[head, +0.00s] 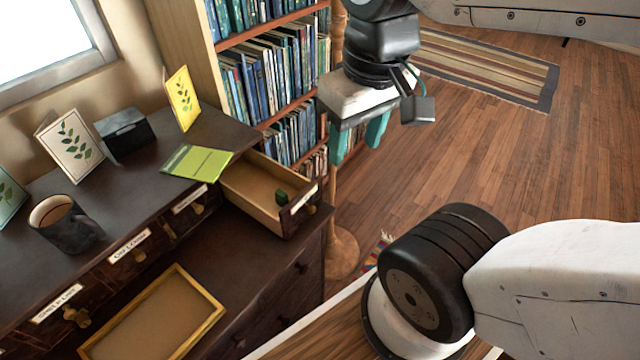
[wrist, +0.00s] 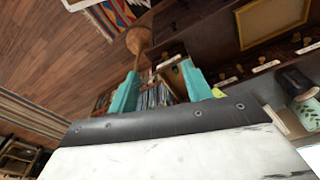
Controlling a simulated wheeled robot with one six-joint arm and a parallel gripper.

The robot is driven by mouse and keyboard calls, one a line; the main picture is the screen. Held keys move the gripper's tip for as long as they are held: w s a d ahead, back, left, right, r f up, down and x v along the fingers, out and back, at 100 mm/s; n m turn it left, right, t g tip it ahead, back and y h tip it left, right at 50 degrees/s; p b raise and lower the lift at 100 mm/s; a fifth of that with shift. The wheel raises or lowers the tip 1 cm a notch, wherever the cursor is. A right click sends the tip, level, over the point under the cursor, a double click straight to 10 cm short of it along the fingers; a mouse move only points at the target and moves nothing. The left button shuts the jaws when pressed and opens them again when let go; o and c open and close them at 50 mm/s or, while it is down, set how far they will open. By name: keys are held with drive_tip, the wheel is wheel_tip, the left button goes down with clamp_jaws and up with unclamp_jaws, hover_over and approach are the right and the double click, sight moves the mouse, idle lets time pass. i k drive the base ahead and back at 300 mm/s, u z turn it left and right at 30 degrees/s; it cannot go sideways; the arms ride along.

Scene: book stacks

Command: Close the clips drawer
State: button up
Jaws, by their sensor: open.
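A small wooden drawer (head: 250,200) at the right end of the dark cabinet's upper row is pulled far out. Its front panel (head: 302,208) carries a white label, too small to read, and a small dark green thing (head: 281,197) sits inside near the front. My gripper (head: 360,143), with teal fingers, is open and empty, up and to the right of the drawer front in the head view, apart from it. In the wrist view my gripper (wrist: 160,88) has its fingers spread, with part of the drawer (wrist: 174,80) showing between and beside them.
The cabinet top (head: 120,190) holds a mug (head: 65,222), cards, a dark box (head: 124,133) and a green booklet (head: 197,163). A yellow-framed tray (head: 205,318) lies on the lower ledge. A bookcase (head: 270,85) and a wooden stand (head: 342,250) are close by. Other drawers (head: 133,252) look shut.

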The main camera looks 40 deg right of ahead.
sight(250, 181)
drive_tip(key=z, duration=0.8)
drive_tip(key=k, duration=1.15)
drive_tip(key=u, duration=1.25)
drive_tip(key=i, duration=0.5)
